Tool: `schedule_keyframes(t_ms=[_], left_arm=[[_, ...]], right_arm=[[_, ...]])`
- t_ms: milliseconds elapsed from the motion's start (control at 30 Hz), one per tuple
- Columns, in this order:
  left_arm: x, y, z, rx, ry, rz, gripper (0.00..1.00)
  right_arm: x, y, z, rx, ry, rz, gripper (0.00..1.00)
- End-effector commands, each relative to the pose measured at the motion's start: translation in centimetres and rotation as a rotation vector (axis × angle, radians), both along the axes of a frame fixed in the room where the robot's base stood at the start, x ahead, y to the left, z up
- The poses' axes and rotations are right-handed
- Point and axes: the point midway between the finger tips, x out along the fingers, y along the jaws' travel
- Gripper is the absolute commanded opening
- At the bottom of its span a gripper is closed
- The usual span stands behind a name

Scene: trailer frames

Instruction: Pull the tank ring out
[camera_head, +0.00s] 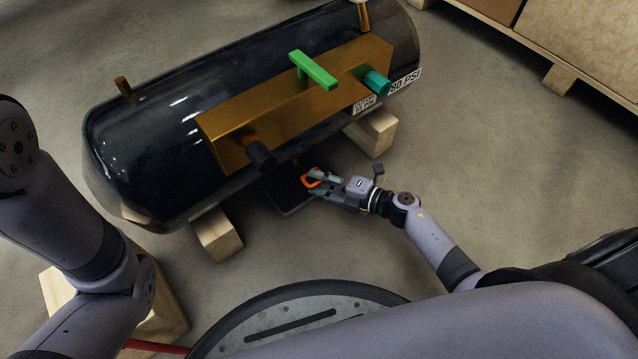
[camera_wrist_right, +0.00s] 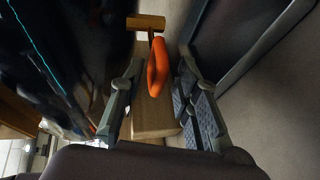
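The orange tank ring (camera_head: 311,180) hangs at the lower front side of the black tank (camera_head: 165,125). It also shows in the right wrist view (camera_wrist_right: 158,66), attached to a short brass-coloured bar (camera_wrist_right: 146,22). My right gripper (camera_head: 315,181) is at the ring. In the right wrist view my right gripper (camera_wrist_right: 160,68) is open, with one finger on each side of the ring and a visible gap to both. My left arm comes in at the left edge of the head view, but its gripper is out of view.
The tank rests on wooden blocks (camera_head: 218,235). A brass box (camera_head: 300,95) on it carries a green handle (camera_head: 313,70), a teal knob (camera_head: 376,82) and a black knob (camera_head: 262,155). A dark flat panel (camera_head: 285,195) lies beneath the ring. A wooden crate (camera_head: 580,40) stands back right.

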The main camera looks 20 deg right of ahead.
Motion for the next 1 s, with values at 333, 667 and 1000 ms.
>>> schedule_keyframes(t_ms=[333, 667, 1000], left_arm=[[-0.01, -0.02, -0.17, 0.001, -0.001, 0.000, 0.45], [-0.01, -0.03, -0.17, 0.001, -0.001, 0.000, 0.45], [0.01, -0.02, -0.18, 0.001, 0.000, 0.000, 0.45]], right_arm=[[0.29, 0.27, -0.09, -0.001, 0.001, 0.000, 0.30], [0.27, 0.24, -0.12, -0.001, 0.001, 0.000, 0.08], [0.27, 0.21, -0.19, -0.002, 0.003, -0.002, 0.00]])
